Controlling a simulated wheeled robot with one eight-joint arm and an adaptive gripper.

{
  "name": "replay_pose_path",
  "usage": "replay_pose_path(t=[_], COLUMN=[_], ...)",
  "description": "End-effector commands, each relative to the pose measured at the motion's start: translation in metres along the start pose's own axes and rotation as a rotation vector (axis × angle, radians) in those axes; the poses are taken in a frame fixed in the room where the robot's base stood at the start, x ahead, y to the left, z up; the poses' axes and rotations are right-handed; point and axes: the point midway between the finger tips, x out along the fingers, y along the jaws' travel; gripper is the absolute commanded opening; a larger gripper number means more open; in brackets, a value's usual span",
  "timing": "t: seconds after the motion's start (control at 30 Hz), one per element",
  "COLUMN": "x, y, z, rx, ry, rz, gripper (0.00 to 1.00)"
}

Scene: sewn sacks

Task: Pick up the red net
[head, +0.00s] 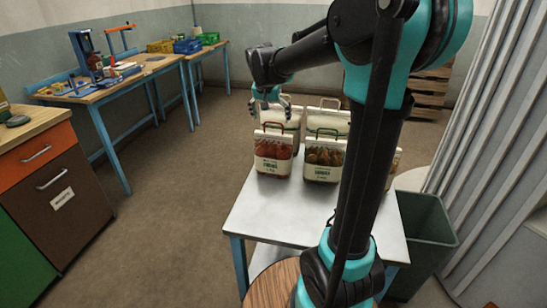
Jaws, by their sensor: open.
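The red net (273,152) is a small upright sack with red contents, a pale label and a red handle on top. It stands at the front left of the group on the metal table (275,218). My gripper (269,107) is open, pointing down, and appears above and behind the red net's handle in the picture. It holds nothing that I can see. How far it is from the handle in depth, I cannot tell.
A similar sack with a green handle (323,160) stands just right of the red net. Pale sacks (329,121) stand behind, and another sack is partly hidden by my arm. A dark green bin (425,235) is right of the table. The table's front is clear.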

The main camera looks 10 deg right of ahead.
Motion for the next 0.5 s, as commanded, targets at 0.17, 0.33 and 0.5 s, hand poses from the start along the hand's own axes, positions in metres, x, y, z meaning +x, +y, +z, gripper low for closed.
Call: replay_pose_path(t=[0.17, 0.33, 0.5], x=[0.019, 0.043, 0.052], y=[0.001, 0.001, 0.001], z=[-0.001, -0.001, -0.001], rx=[0.001, -0.001, -0.001], ry=[0.0, 0.0, 0.0], rz=[0.0, 0.0, 0.0], gripper=[0.93, 0.93, 0.93])
